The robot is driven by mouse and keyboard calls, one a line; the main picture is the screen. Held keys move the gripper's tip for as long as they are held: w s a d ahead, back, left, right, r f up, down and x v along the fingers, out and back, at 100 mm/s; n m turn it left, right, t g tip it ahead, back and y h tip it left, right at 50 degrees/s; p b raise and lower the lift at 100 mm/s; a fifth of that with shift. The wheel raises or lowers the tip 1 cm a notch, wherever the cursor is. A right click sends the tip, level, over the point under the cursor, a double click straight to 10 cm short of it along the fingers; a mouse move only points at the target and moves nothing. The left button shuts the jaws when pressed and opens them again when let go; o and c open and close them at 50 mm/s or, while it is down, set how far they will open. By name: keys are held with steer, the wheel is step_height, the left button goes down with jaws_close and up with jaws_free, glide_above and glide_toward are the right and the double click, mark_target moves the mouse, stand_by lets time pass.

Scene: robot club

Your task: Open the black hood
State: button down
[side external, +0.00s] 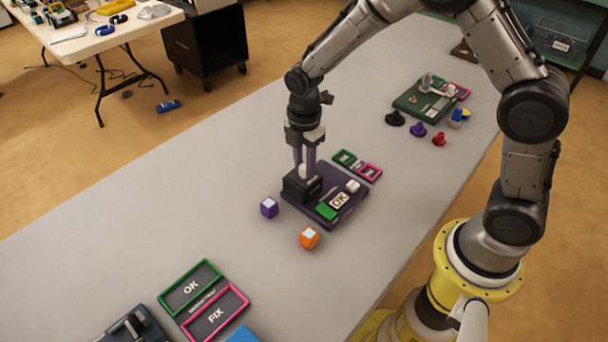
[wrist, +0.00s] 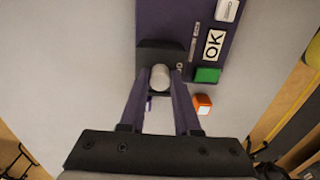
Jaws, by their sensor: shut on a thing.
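The black hood (side external: 296,190) is a dark box at the left end of a purple board (side external: 352,213). It also shows in the wrist view (wrist: 162,52). A pale round knob (wrist: 160,78) stands on the hood. My gripper (side external: 304,166) points down over the hood, with its two purple fingers on either side of the knob and shut on it. The hood looks down on the board; what is under it is hidden. The board also carries an "OK" label (side external: 340,200), a green block (side external: 326,211) and a white piece (side external: 353,186).
A purple cube (side external: 269,207) and an orange cube (side external: 309,238) lie close to the board. Green and pink frames (side external: 370,172) lie behind it. Another green board (side external: 428,100) with small pieces stands farther back. The table's left middle (side external: 150,230) is clear.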

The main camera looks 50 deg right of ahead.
steer(key=shift+d, duration=3.25)
steer(key=c, duration=0.9)
jaws_free()
steer(key=shift+c, duration=0.2)
steer(key=shift+r, duration=0.15)
steer(key=shift+r, duration=2.85)
